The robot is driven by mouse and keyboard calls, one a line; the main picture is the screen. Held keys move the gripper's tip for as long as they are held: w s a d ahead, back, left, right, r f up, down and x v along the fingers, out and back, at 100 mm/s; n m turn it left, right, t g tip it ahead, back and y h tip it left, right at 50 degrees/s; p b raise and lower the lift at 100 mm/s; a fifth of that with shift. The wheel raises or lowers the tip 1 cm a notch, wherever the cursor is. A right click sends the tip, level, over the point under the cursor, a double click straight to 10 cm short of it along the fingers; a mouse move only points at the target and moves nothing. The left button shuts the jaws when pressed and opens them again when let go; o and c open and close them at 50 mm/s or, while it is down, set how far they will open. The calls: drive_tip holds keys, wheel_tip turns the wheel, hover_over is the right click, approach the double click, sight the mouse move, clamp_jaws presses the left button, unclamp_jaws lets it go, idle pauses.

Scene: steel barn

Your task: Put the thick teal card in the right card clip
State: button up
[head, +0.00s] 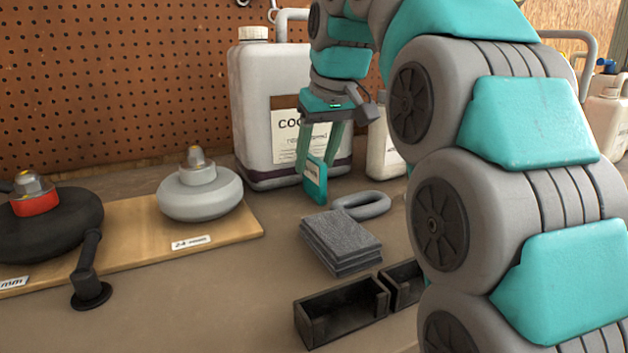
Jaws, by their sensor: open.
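The teal card (316,182) is upright, with a pale label on its face, in front of the large white jug. My gripper (320,160) points down at it, with the fingers apart and the card's upper part near the fingertips. I cannot tell whether the fingers touch the card or whether its lower edge rests on the bench. Two black open-topped clips stand at the front: the left clip (342,312) shows whole, and the right clip (402,283) is partly hidden behind my arm. I see no card in the left clip; the hidden part of the right one is unclear.
A stack of dark grey slabs (342,238) lies between the card and the clips. A grey oval ring (362,205) lies behind it. A wooden board (130,235) with two round knobs is at left. The white jug (270,110) stands close behind my gripper.

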drive_tip(key=shift+x, duration=0.95)
clamp_jaws()
drive_tip(key=shift+w, duration=0.1)
